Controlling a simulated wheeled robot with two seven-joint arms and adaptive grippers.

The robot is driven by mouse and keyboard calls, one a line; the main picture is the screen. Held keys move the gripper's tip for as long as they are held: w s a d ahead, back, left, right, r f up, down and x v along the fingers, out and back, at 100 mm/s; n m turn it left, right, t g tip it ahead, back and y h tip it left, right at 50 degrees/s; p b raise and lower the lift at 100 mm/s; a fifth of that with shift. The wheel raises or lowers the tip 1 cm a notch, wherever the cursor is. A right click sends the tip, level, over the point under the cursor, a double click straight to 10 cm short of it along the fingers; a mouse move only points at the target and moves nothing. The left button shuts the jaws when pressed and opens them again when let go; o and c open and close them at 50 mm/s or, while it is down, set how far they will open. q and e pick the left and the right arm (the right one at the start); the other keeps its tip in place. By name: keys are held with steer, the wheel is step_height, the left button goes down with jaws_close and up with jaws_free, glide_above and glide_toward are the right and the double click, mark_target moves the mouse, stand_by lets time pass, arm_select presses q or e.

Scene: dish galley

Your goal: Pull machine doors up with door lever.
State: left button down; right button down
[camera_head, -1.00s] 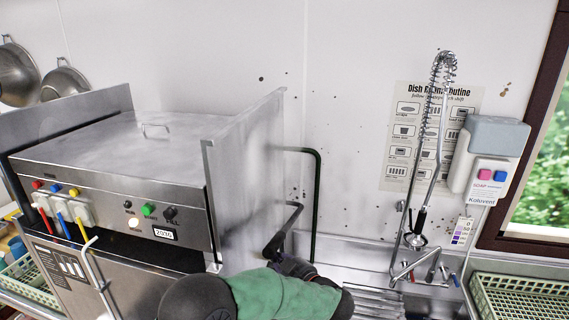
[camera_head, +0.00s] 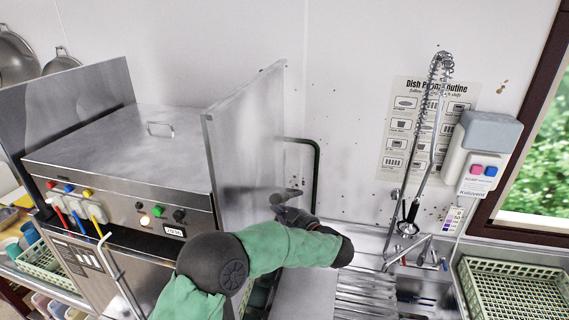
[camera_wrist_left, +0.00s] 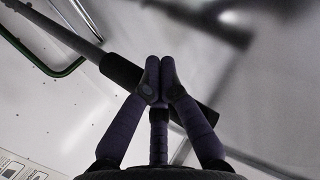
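The dish machine's door panels stand above its hood: the right steel panel (camera_head: 245,140) and the left one (camera_head: 65,110). The door lever (camera_head: 290,193) is a bar with a black grip, in front of the right panel. In the left wrist view its black grip (camera_wrist_left: 118,70) runs diagonally behind my fingers. My arm hides part of the machine's lower right side. My right gripper is not in view.
A dark green tube (camera_head: 317,170) bends along the wall behind the lever. To the right are a sink drainboard (camera_head: 370,290), a spray hose (camera_head: 436,110), a soap dispenser (camera_head: 487,140) and a green rack (camera_head: 515,290). Another rack (camera_head: 42,262) is at the left.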

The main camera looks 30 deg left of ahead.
mark_target(284, 197)
arm_select(q)
steer(key=r, duration=0.1)
steer(key=w+r+p, duration=0.1)
steer(key=w+r, duration=0.1)
steer(key=shift+w+a+r, duration=0.2)
steer(key=shift+a+r, duration=0.1)
steer(key=shift+r, duration=0.05)
steer(key=shift+f+b, duration=0.5)
steer(key=shift+f, duration=0.95)
steer(key=p+v, duration=0.1)
steer(key=v, duration=0.9)
steer(key=shift+f, duration=0.1)
